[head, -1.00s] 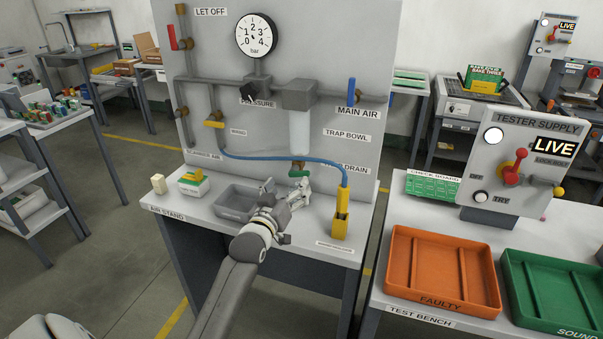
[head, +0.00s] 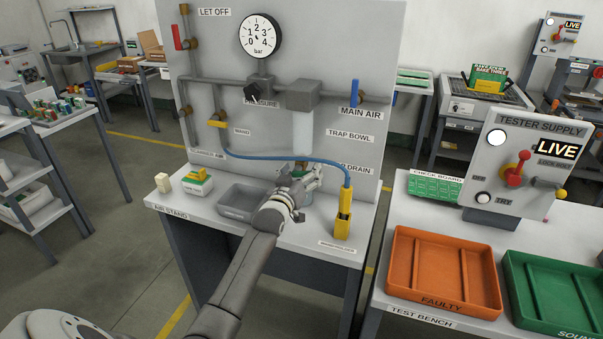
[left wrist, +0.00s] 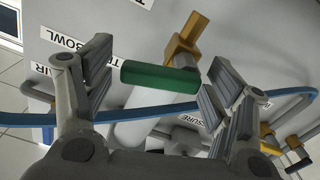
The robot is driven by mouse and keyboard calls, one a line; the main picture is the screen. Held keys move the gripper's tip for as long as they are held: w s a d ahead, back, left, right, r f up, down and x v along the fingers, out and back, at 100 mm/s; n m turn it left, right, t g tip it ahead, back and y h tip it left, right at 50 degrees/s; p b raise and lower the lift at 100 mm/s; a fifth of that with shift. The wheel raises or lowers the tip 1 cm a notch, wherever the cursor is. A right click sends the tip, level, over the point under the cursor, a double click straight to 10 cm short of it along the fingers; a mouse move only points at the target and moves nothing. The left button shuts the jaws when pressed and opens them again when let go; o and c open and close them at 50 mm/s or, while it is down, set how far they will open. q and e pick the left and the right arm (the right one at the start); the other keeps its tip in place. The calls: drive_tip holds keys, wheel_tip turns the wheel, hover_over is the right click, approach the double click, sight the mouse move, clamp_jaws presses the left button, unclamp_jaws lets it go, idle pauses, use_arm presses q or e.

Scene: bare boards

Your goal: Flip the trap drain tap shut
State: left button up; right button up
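The trap drain tap shows best in the left wrist view, with its green lever (left wrist: 160,77) and brass body (left wrist: 186,38). The lever lies between the two fingers of my left gripper (left wrist: 160,66), its ends near the finger pads. I cannot tell whether either pad touches it. In the head view my left gripper (head: 306,180) is at the tap below the trap bowl (head: 303,132) and hides most of the tap. The fingers are spread open. My right gripper is in neither view.
A blue hose (head: 275,157) runs just in front of the board, close to my left gripper, down to a yellow holder (head: 343,222). A grey tray (head: 240,201) sits on the air stand left of my gripper. The stand's front right is mostly clear.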

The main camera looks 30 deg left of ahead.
use_arm(q)
drive_tip(key=c, duration=0.9)
drive_tip(key=shift+o, duration=0.2)
drive_tip(key=m, duration=0.3)
drive_tip(key=shift+d+f, duration=0.15)
drive_tip(key=shift+f, duration=0.15)
drive_tip(key=o, duration=1)
drive_tip(key=shift+c, duration=0.2)
drive_tip(key=shift+s+f, duration=0.1)
drive_tip(key=shift+s, duration=0.05)
drive_tip(key=v, duration=1.1)
drive_tip(key=shift+s, duration=0.35)
